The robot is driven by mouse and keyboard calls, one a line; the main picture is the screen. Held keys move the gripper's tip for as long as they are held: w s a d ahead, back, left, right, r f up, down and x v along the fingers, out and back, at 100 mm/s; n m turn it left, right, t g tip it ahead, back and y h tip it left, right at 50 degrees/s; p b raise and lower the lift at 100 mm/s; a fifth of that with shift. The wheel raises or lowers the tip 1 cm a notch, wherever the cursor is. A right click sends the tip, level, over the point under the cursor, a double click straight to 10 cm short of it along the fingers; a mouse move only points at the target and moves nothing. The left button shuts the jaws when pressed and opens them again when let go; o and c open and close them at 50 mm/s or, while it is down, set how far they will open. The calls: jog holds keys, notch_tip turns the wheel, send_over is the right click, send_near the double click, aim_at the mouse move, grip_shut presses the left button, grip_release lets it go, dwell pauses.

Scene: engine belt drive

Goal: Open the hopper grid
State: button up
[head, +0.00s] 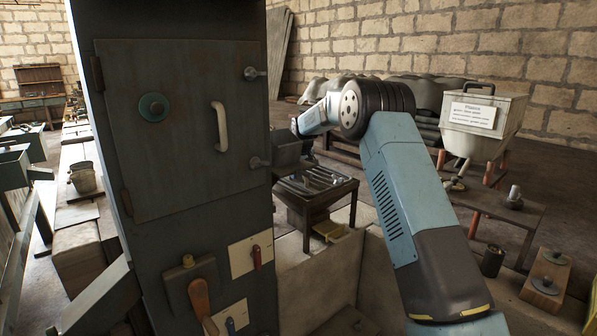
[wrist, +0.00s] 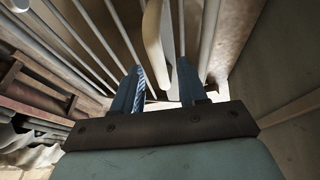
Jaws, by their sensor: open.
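In the wrist view the long pale bars of the grid (wrist: 88,36) fill the upper part. A cream curved bar, seemingly the grid handle (wrist: 155,42), passes between or just beyond my fingertips. My gripper (wrist: 161,75) is open, with a blue finger on each side of that bar. I cannot tell whether either finger touches it. In the head view the gripper itself is not clearly seen; my forearm reaches over beside the hopper.
The cabinet (head: 185,130) with a white handle and levers stands close at left. A labelled white bin (head: 487,112) and a low bench (head: 490,205) stand at right. A flat grey wall (wrist: 285,75) is close at right in the wrist view.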

jog(key=shift+c, duration=0.2)
grip_shut()
dwell(0.5)
